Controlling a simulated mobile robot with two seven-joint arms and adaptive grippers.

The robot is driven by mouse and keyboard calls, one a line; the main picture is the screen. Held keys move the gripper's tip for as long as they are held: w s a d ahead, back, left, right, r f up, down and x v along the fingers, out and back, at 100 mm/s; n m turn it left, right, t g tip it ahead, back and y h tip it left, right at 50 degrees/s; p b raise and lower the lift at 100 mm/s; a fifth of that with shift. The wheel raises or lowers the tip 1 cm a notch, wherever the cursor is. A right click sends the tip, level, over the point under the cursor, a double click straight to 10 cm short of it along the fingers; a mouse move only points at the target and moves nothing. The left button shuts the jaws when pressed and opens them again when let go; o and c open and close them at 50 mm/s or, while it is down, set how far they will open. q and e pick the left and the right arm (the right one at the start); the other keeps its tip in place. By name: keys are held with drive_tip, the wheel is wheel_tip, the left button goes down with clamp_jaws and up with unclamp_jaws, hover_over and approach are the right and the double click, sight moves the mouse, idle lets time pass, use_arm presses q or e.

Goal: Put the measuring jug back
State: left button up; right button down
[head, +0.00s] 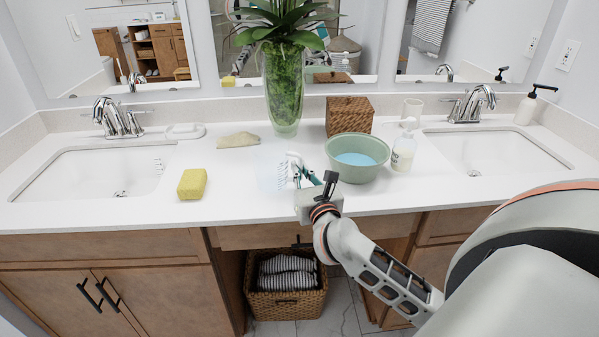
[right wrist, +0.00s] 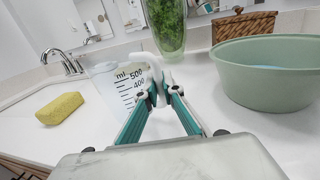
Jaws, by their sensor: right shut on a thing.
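The measuring jug (head: 272,172) is clear with dark scale marks and a white handle. It is at the middle of the counter, left of the green bowl (head: 357,157). In the right wrist view the jug (right wrist: 118,84) is upright, with its handle toward me. My right gripper (head: 301,177) is shut on the jug's handle; its fingertips (right wrist: 160,95) close around it. I cannot tell whether the jug's base touches the counter. My left gripper is not in view.
A yellow sponge (head: 192,184) lies left of the jug, and a folded cloth (head: 238,141) behind it. A glass vase with a plant (head: 284,95), a wicker box (head: 349,115) and a soap bottle (head: 404,152) stand nearby. The left sink (head: 95,172) and right sink (head: 490,150) flank the counter.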

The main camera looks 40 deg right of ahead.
drive_tip(key=shift+f, duration=0.15)
drive_tip(key=c, duration=2.2)
unclamp_jaws()
